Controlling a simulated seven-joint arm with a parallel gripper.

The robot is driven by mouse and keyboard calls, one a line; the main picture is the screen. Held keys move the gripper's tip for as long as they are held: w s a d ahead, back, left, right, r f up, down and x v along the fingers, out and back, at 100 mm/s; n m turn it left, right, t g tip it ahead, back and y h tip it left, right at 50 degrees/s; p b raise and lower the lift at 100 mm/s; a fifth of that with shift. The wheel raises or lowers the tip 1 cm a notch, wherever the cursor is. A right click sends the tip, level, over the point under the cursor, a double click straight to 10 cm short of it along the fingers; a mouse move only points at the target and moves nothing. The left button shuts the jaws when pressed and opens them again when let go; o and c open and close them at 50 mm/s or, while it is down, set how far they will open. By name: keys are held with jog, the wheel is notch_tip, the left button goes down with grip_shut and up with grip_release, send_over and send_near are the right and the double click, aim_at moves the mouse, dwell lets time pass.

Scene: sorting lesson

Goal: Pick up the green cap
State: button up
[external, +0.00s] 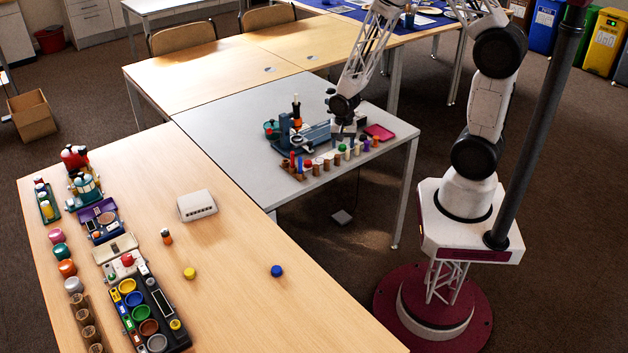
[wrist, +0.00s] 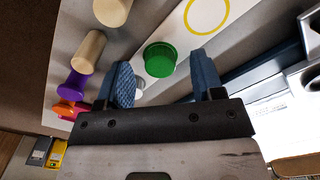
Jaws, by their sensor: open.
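The green cap (wrist: 160,60) is round with a ribbed side and sits on a white strip in the wrist view. It also shows in the external view (external: 342,148), small, in a row of coloured pieces just below my gripper. My gripper (wrist: 163,76) is open and empty. Its two blue fingertips are on either side of the green cap in the picture, with the cap in the gap between them. I cannot tell whether either fingertip touches it.
A purple piece (wrist: 77,85), an orange piece (wrist: 70,107) and tan cylinders (wrist: 87,50) stand left of the cap. A yellow ring (wrist: 206,14) lies on the white surface to the upper right. A pink tray (external: 378,132) is right of my gripper.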

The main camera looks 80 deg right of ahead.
jog(key=shift+f, duration=0.35)
dwell(0.3)
jog(key=c, duration=1)
